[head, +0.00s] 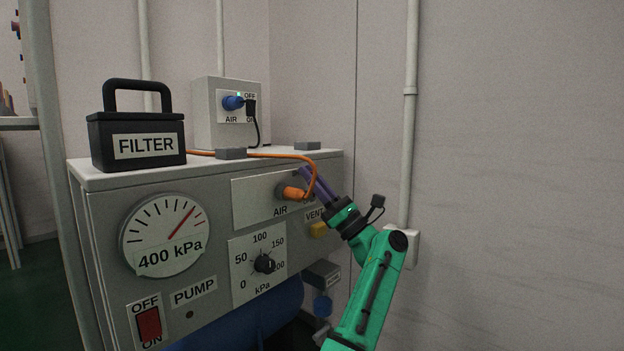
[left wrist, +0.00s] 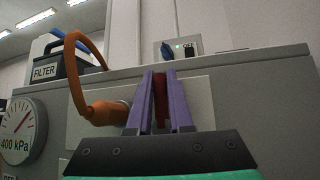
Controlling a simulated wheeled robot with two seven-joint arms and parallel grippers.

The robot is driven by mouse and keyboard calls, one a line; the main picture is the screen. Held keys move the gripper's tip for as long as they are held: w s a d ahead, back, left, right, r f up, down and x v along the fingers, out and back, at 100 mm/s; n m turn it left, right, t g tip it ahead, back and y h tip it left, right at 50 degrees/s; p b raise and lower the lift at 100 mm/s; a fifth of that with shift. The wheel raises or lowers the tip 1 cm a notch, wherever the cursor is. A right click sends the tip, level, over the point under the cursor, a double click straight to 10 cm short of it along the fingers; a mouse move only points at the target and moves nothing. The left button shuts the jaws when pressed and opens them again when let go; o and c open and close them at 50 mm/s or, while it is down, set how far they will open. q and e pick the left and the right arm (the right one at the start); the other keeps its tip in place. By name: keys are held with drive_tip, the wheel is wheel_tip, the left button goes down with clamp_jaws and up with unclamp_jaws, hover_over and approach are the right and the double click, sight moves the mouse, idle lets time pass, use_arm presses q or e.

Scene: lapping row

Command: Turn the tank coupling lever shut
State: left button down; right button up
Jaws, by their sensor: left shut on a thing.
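My left gripper (head: 318,187), with purple fingers on a green and black arm, is at the right end of the front panel, just right of the orange hose coupling (head: 293,192) on the plate marked AIR. In the left wrist view its fingers (left wrist: 160,100) are closed around a narrow red piece (left wrist: 161,98), which looks like the coupling's lever. The fingers hide most of this piece, so its angle is hard to tell. The orange coupling shows in the left wrist view (left wrist: 105,113), left of the fingers. My right gripper is not in view.
An orange hose (head: 262,155) runs from the coupling over the cabinet top. A black FILTER box (head: 137,139) stands there, with a grey AIR switch box (head: 208,116) behind. A yellow VENT button (head: 318,230) is below my gripper. The gauge (head: 163,234) is labelled 400 kPa.

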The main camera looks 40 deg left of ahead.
use_arm(q)
drive_tip(key=c, duration=0.8)
unclamp_jaws()
drive_tip(key=shift+c, duration=0.2)
drive_tip(key=p+v, duration=0.3)
drive_tip(key=v, duration=1.1)
drive_tip(key=shift+d, duration=0.25)
drive_tip(key=shift+f, duration=0.1)
